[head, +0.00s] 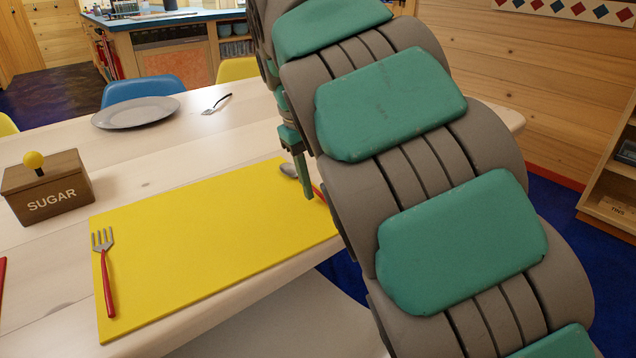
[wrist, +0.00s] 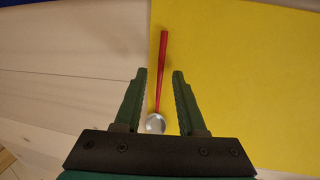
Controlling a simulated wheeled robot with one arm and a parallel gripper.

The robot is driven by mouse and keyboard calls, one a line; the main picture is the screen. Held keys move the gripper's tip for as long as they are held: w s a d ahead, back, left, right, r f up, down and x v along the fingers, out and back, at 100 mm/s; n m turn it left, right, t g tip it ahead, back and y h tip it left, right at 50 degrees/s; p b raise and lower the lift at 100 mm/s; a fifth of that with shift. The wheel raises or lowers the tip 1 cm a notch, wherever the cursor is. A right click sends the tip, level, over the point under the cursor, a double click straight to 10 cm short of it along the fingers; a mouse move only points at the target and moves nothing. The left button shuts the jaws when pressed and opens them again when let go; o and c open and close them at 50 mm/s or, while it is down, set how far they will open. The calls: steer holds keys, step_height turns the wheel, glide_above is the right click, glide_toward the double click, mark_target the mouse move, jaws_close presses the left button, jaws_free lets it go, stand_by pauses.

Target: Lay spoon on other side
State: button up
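A spoon with a grey bowl (head: 289,170) and a red handle lies along the right-hand edge of the yellow placemat (head: 200,240). My arm hides part of it in the head view. In the wrist view, the spoon (wrist: 163,60) runs up the middle, close to the mat's edge (wrist: 230,60). My gripper (wrist: 159,73) is open, with one finger on each side of the spoon and visible gaps to it. In the head view my gripper (head: 305,180) points down beside the spoon. Its height above the mat is hard to tell.
A fork with a red handle (head: 108,275) lies on the mat's left side. A wooden sugar box (head: 47,187) stands to the left. A grey plate (head: 135,112) and another fork (head: 217,103) lie at the table's far side. The middle of the mat is bare.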

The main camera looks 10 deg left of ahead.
steer(key=r, duration=0.4)
steer(key=shift+s+a+r+p, duration=0.15)
steer(key=shift+s+a+p, duration=0.05)
steer(key=shift+a+p, duration=0.1)
steer(key=shift+s+a+r+p, duration=0.15)
steer(key=shift+r+p, duration=0.25)
steer(key=shift+r, duration=0.2)
steer(key=shift+s+a+r+p, duration=0.1)
steer(key=shift+r+p, duration=0.3)
steer(key=shift+r, duration=0.15)
steer(key=shift+d, duration=0.1)
